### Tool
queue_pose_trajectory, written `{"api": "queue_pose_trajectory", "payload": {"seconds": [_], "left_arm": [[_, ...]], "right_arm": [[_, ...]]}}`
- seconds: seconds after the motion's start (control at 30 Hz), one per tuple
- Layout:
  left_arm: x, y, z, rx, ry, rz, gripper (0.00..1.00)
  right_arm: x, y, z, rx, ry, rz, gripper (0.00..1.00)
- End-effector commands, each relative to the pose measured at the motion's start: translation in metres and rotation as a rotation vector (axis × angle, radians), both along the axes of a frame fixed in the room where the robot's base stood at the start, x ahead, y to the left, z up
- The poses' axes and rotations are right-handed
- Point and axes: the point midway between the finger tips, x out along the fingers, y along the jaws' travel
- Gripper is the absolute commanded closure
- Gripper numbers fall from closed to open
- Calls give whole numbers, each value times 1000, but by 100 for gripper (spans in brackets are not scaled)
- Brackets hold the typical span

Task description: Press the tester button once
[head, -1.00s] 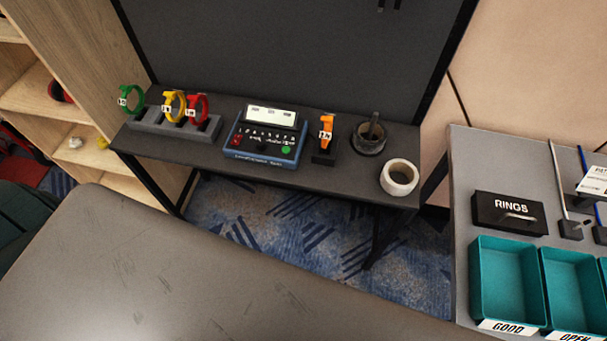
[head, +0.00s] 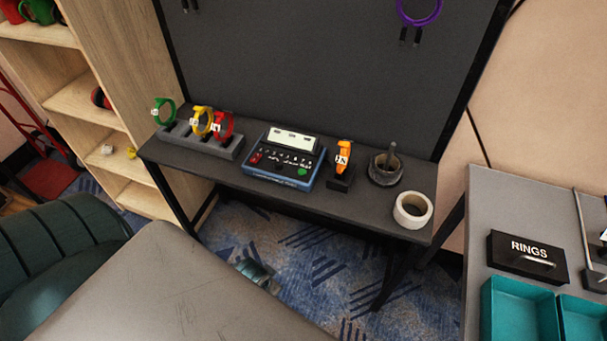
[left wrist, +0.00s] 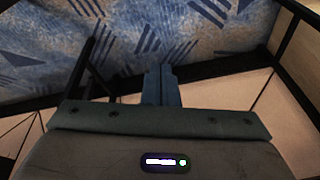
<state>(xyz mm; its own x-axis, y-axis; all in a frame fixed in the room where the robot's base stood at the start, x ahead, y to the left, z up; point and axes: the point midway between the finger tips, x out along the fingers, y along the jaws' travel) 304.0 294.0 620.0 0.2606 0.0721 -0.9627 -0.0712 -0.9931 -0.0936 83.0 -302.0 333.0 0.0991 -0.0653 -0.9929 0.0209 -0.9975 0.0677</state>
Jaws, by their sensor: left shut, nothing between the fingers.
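The tester (head: 285,183) is a blue-edged box with a dark top and a raised, lit white display. It stands on the dark bench against the panel. A green round button (head: 303,172) is at its front right, and a red control (head: 256,158) at its left. My left gripper (left wrist: 161,86) shows in the left wrist view with its two fingers together and nothing between them. It is over blue patterned carpet, and the tester is not in that view. My right gripper is not in view.
On the bench (head: 225,176) a rack (head: 228,152) holds green, yellow and red rings left of the tester. An orange ring on a stand (head: 341,180), a dark pot (head: 385,172) and a white tape roll (head: 413,210) stand right. Teal bins (head: 520,312) are at far right.

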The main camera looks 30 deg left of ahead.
Motion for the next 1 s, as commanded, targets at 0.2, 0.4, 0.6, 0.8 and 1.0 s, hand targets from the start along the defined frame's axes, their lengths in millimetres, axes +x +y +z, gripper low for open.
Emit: {"api": "queue_pose_trajectory", "payload": {"seconds": [0.2, 0.4, 0.6, 0.8, 1.0], "left_arm": [[45, -1, 100, 10, -103, -129, 100], [115, 9, 174, 56, -241, -378, 100], [194, 32, 229, 135, -374, -618, 100], [249, 57, 273, 209, -470, -759, 100], [273, 71, 296, 245, -514, -815, 100]], "right_arm": [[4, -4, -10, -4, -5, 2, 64], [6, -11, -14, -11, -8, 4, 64], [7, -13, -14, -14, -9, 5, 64], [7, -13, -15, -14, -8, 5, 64], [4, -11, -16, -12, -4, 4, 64]]}}
